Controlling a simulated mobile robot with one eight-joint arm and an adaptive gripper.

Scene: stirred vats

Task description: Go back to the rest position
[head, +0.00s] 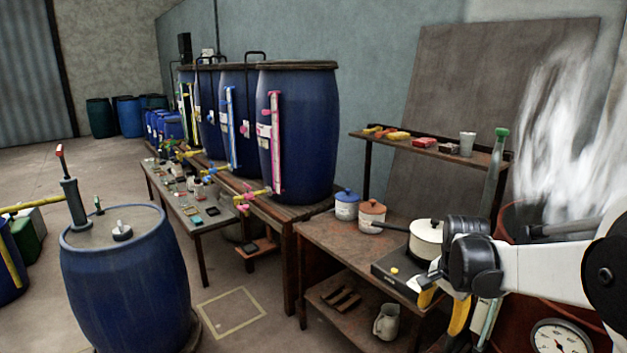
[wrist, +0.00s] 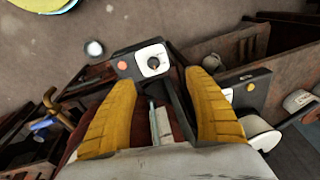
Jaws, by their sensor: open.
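My gripper (head: 442,303) is at the right of the head view, with yellow fingers pointing down in front of the workbench. In the wrist view my gripper (wrist: 160,110) shows two yellow fingers spread apart, with nothing held between them. Beyond the fingertips is a dark box with a white dial and an orange button (wrist: 143,62). My white arm comes in from the right edge of the head view. No rest position is marked in either view.
A steaming red vat (head: 515,222) with a gauge (head: 557,338) stands close by my arm.

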